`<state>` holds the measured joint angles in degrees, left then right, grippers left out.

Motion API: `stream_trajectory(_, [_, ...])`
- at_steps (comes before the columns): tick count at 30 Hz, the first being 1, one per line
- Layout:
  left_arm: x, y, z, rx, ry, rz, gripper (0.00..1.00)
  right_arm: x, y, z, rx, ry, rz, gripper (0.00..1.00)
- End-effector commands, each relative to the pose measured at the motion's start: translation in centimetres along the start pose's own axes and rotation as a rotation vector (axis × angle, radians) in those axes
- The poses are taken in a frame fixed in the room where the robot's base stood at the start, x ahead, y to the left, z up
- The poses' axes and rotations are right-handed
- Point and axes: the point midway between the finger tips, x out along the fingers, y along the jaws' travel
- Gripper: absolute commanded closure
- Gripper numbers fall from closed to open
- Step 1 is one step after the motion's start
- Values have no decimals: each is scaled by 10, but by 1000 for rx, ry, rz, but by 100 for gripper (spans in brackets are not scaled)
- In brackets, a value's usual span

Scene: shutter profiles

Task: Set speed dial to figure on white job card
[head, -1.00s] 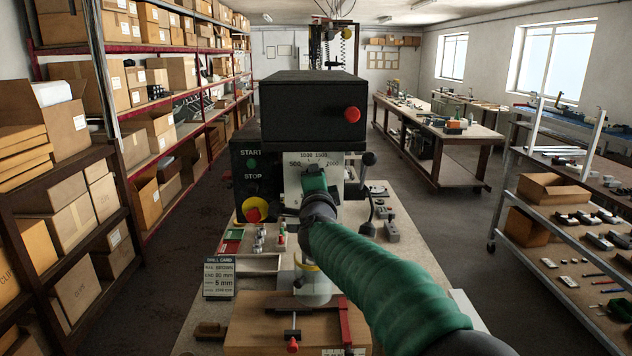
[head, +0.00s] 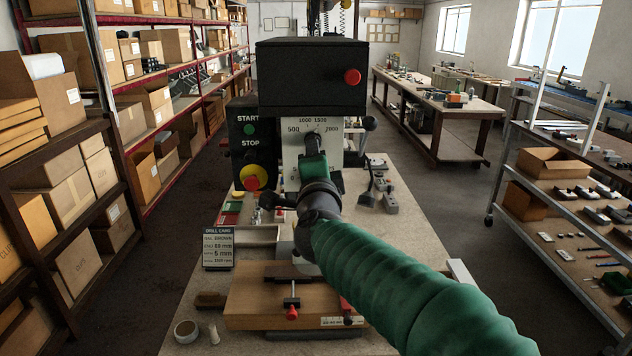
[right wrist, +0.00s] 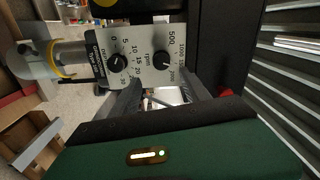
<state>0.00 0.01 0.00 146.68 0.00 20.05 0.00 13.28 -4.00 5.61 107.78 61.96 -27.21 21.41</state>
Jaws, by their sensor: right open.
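The speed dial (right wrist: 161,64) is a black knob on the drill press's pale panel, ringed by rpm figures from 500 to 2000. Where its pointer stands is too small to tell. In the head view its scale (head: 294,130) shows above my right gripper (head: 314,148), which hides most of the knob. In the right wrist view my right gripper (right wrist: 162,92) is open and empty, its fingers spread below the dial, apart from it. The job card (head: 218,248), headed DRILL CARD, stands on the bench at left; its bottom speed line is too small to read surely. My left gripper is out of view.
A second black knob (right wrist: 117,63) with a millimetre scale sits beside the speed dial. The START/STOP box with a red button (head: 251,183) is left of the panel. A lever with a black ball (head: 369,123) is at right. A wooden board (head: 258,300) lies below.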

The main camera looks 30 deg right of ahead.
Motion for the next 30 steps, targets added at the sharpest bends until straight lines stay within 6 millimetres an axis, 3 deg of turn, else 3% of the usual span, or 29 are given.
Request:
stream_trajectory(3, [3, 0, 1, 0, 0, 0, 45, -33, 0, 1, 0, -2, -3, 46])
stream_trajectory(9, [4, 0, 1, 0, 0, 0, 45, -63, 1, 1, -1, -1, 2, 46])
stream_trajectory(25, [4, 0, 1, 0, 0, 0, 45, -66, 3, 3, -10, -7, 5, 46])
stream_trajectory(28, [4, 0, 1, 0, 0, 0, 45, -64, 24, 24, -105, -79, 30, 46])
stream_trajectory(30, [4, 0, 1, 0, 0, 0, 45, -65, 58, 53, -246, -188, 66, 46])
